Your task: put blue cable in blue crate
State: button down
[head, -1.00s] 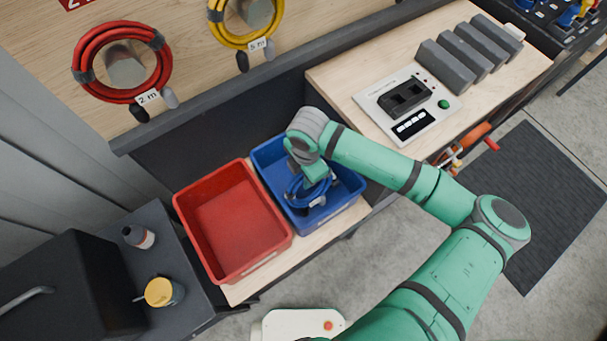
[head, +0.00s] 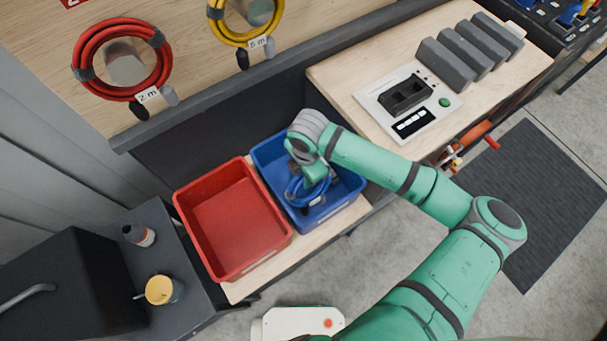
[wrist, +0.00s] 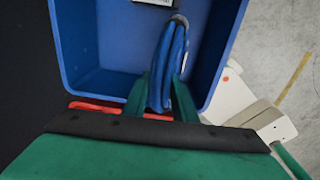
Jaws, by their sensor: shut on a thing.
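The blue cable (head: 307,190) is a coiled loop inside the mouth of the blue crate (head: 268,153). My gripper (head: 312,183) reaches down into the crate from above and is shut on the cable. In the wrist view, the two green fingers (wrist: 162,97) pinch the coil of blue cable (wrist: 170,58), which hangs between them on edge. The blue crate (wrist: 88,45) surrounds it there, with its floor and walls visible. The head view does not show clearly whether the coil touches the crate floor.
An empty red crate (head: 187,216) stands directly left of the blue crate. A red cable (head: 82,63) and a yellow cable (head: 235,38) hang on the board behind. A bench with a tester (head: 408,100) is at the right. A dark cart with a mug (head: 160,290) is at the lower left.

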jog(key=shift+f, duration=0.5)
dwell(0.3)
jog(key=c, duration=1.4)
grip_release()
jog(key=shift+o, duration=0.2)
jog(key=r, duration=1)
jog(key=shift+s+d+r, duration=0.15)
jog(key=shift+d+r, duration=0.05)
jog(key=shift+r, duration=0.2)
